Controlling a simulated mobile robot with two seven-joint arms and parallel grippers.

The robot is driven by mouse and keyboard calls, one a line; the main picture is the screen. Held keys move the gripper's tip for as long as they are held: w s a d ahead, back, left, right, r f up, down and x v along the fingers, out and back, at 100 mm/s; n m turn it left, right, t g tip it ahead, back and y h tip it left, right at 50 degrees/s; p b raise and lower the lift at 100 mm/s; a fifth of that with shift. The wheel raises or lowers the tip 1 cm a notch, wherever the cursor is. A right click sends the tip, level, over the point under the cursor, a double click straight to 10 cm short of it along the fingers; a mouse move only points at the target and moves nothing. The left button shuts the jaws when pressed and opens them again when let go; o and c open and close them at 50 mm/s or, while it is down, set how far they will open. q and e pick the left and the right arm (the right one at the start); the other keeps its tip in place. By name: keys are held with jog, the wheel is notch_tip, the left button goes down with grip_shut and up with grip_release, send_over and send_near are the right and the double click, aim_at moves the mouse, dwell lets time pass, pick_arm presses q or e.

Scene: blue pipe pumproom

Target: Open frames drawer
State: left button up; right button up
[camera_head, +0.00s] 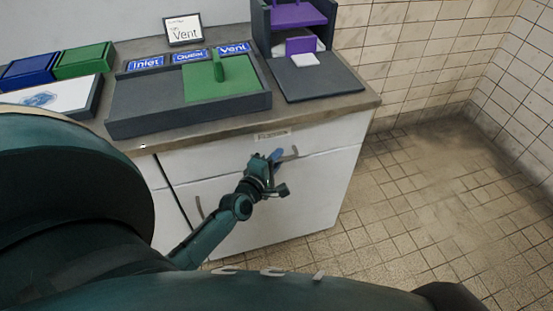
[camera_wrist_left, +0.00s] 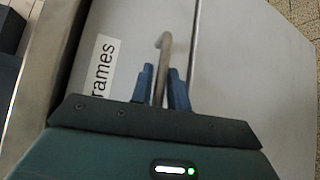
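The frames drawer (camera_head: 310,137) is the upper right drawer of the white cabinet. Its front looks flush with the cabinet. The grey bar handle (camera_head: 291,153) is partly hidden by my left gripper (camera_head: 277,162). In the left wrist view the handle (camera_wrist_left: 164,48) runs between the two blue fingers of my left gripper (camera_wrist_left: 161,82). The fingers are close together, one on each side of the bar, and look shut on it. My right gripper is not in view.
A lower door with a curved handle (camera_head: 199,208) is below left. The worktop (camera_head: 340,105) carries a dark tray (camera_head: 150,105) with a green lid, Inlet, Outlet and Vent signs, and a dark rack (camera_head: 262,20) with purple pieces. The tiled floor (camera_head: 430,200) to the right is clear.

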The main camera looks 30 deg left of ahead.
pick_arm(q)
grip_shut()
